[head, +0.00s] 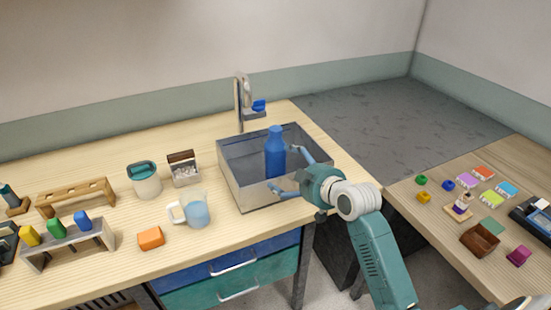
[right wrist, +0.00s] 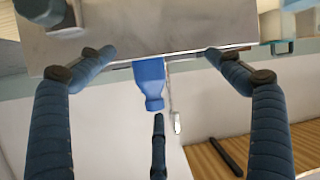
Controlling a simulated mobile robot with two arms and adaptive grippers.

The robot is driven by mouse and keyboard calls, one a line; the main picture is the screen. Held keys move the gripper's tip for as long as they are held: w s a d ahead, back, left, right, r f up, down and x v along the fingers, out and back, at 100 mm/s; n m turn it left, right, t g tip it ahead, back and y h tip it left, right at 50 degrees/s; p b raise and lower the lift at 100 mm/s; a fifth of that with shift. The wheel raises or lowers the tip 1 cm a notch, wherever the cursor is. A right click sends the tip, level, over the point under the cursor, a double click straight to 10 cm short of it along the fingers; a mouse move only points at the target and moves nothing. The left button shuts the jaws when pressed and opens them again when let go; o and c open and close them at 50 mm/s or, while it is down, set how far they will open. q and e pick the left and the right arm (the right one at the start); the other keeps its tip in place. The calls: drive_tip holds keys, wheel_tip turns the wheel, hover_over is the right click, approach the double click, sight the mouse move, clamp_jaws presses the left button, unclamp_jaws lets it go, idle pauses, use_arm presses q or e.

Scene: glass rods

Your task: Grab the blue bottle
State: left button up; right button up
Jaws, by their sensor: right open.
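The blue bottle (head: 275,152) stands upright in the grey metal sink (head: 240,180) in the head view. In the right wrist view the blue bottle (right wrist: 150,84) shows between the fingers, neck pointing down in the picture. My right gripper (head: 284,168) comes in from the right over the sink, with its fingers spread and pointing towards the bottle. In the right wrist view my right gripper (right wrist: 158,53) is wide open and empty, its fingertips apart from the bottle on both sides. My left gripper is not in view.
A faucet (head: 239,105) stands behind the sink. Left of the sink are a measuring jug (head: 197,211), a lidded jar (head: 145,182), a small caddy (head: 184,170) and an orange block (head: 151,238). A second table (head: 413,232) with small items lies to the right.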

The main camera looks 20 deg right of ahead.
drive_tip(key=t, duration=0.1)
approach(280, 142)
drive_tip(key=shift+w+a+f, duration=0.35)
drive_tip(key=shift+w+a, duration=0.05)
drive_tip(key=shift+w, duration=0.2)
drive_tip(key=x, duration=0.3)
drive_tip(key=p+x, duration=0.1)
drive_tip(key=shift+w+r, duration=0.15)
drive_tip(key=shift+w, duration=0.3)
drive_tip(key=shift+d+p+x, duration=0.15)
drive_tip(key=shift+p+x, duration=0.25)
drive_tip(key=shift+x, duration=1.1)
drive_tip(key=shift+d+p+x, duration=0.15)
drive_tip(key=shift+p+x, duration=0.2)
drive_tip(key=shift+x, duration=1.2)
drive_tip(key=shift+s, duration=0.1)
